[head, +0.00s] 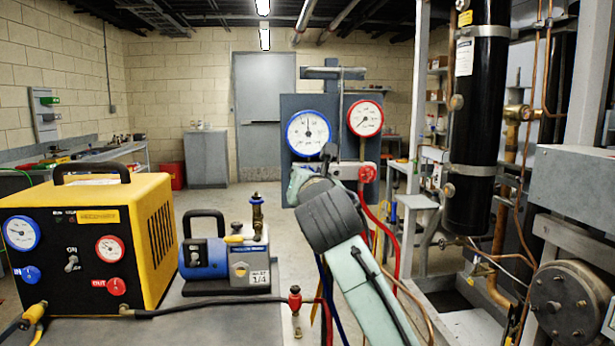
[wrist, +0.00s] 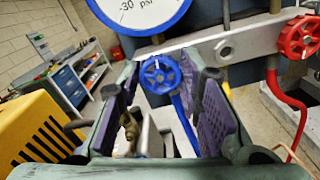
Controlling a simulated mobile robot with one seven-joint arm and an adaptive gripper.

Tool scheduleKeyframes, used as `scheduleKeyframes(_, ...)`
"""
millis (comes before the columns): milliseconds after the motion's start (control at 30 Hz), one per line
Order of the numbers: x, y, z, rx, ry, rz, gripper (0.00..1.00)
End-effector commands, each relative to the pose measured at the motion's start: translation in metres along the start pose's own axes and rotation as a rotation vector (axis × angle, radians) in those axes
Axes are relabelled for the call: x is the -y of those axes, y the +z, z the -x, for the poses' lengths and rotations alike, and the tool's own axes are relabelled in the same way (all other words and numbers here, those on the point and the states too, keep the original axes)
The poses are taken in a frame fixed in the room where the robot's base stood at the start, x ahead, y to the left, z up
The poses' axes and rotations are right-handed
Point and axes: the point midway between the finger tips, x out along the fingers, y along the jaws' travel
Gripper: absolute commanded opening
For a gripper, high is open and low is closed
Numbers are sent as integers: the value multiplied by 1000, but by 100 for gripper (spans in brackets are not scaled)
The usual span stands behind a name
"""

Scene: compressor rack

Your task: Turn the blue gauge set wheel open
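The blue set wheel (wrist: 160,74) is on the pale manifold bar (wrist: 210,45) in the wrist view, below the blue-rimmed gauge (wrist: 140,12). My gripper (wrist: 160,64) is open, with one purple-padded finger on each side of the wheel. I see gaps beside the wheel; I cannot tell whether its depth matches the fingertips. In the head view my gripper (head: 318,172) is in front of the manifold and hides the blue wheel. The blue-rimmed gauge (head: 308,133) and red-rimmed gauge (head: 365,118) show above it. The red wheel (head: 367,174) is to the right.
Red and blue hoses hang below the manifold; a red hose (wrist: 298,115) runs under the red wheel. A yellow recovery unit (head: 95,240) and a blue pump (head: 225,258) stand on the surface at left. A black cylinder (head: 478,100) and copper pipes crowd the right.

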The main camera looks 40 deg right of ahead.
Motion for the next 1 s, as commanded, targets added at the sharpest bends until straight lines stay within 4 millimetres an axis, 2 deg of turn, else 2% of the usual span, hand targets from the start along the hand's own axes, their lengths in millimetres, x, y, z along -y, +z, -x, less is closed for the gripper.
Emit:
scheduleKeyframes(267,0,0,0,0,0,-1,52)
scheduleKeyframes(633,0,0,4,1,0,-1,53)
scheduleKeyframes(767,0,1,22,2,1,-1,53)
scheduleKeyframes(1000,0,1,73,3,0,0,53)
